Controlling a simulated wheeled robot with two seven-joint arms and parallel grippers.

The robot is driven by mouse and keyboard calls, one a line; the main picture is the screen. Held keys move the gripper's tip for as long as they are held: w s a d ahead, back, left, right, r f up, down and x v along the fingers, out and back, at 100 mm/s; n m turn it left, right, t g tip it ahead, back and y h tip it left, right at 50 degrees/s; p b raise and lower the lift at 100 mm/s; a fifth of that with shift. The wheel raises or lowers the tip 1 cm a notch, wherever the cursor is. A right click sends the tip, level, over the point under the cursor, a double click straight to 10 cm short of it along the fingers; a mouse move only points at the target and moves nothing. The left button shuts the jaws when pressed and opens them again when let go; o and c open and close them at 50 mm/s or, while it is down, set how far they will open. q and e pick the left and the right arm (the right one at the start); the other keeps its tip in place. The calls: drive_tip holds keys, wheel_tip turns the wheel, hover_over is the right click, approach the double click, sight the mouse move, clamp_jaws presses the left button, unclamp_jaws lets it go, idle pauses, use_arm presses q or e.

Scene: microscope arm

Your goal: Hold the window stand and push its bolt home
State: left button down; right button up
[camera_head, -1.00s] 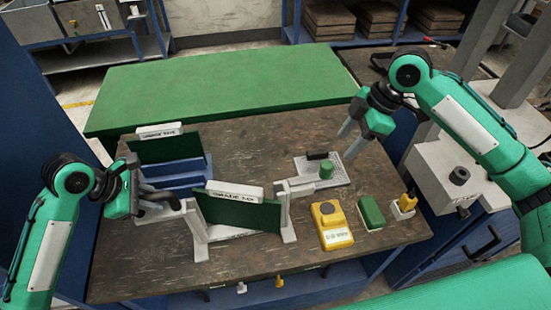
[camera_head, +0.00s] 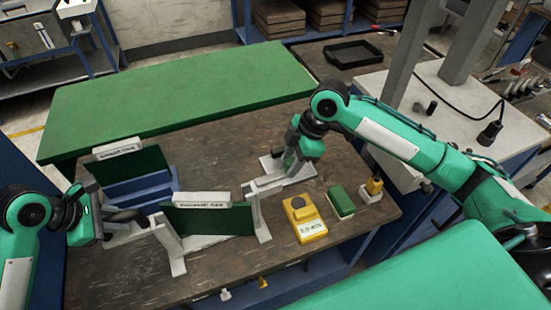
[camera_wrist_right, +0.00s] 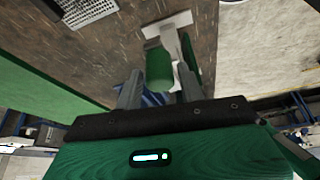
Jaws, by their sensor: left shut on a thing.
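The window stand (camera_head: 177,262) is a pale grey frame with a dark green panel (camera_head: 212,221) and a white label block, standing at the table's front. My left gripper (camera_head: 132,220) is shut on the stand's left end. A grey bar (camera_head: 268,186) reaches right from the stand's right post toward my right gripper (camera_head: 291,172). In the right wrist view a green cylinder (camera_wrist_right: 158,67), seemingly the bolt's knob, lies in line between the two fingers (camera_wrist_right: 160,86). The fingers are apart, with a visible gap on the right. The right gripper hides the knob in the head view.
A second green panel on a blue base (camera_head: 142,190) stands behind at left. A yellow box (camera_head: 305,217), a green block (camera_head: 342,201) and a small yellow-topped piece (camera_head: 373,186) sit to the right. A perforated plate (camera_wrist_right: 88,10) lies nearby. The table's back middle is clear.

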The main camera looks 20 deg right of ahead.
sight(265, 178)
clamp_jaws()
use_arm(q)
drive_tip(key=shift+d, duration=0.1)
use_arm(e)
drive_tip(key=shift+s+a, duration=0.1)
drive_tip(key=shift+a, duration=2.65)
drive_tip(key=shift+o, duration=1.7)
unclamp_jaws()
drive_tip(key=shift+d, duration=0.1)
drive_tip(key=shift+d+r, duration=0.1)
drive_tip(key=shift+r, duration=0.2)
drive_tip(key=v, duration=1.1)
drive_tip(key=shift+r, duration=0.15)
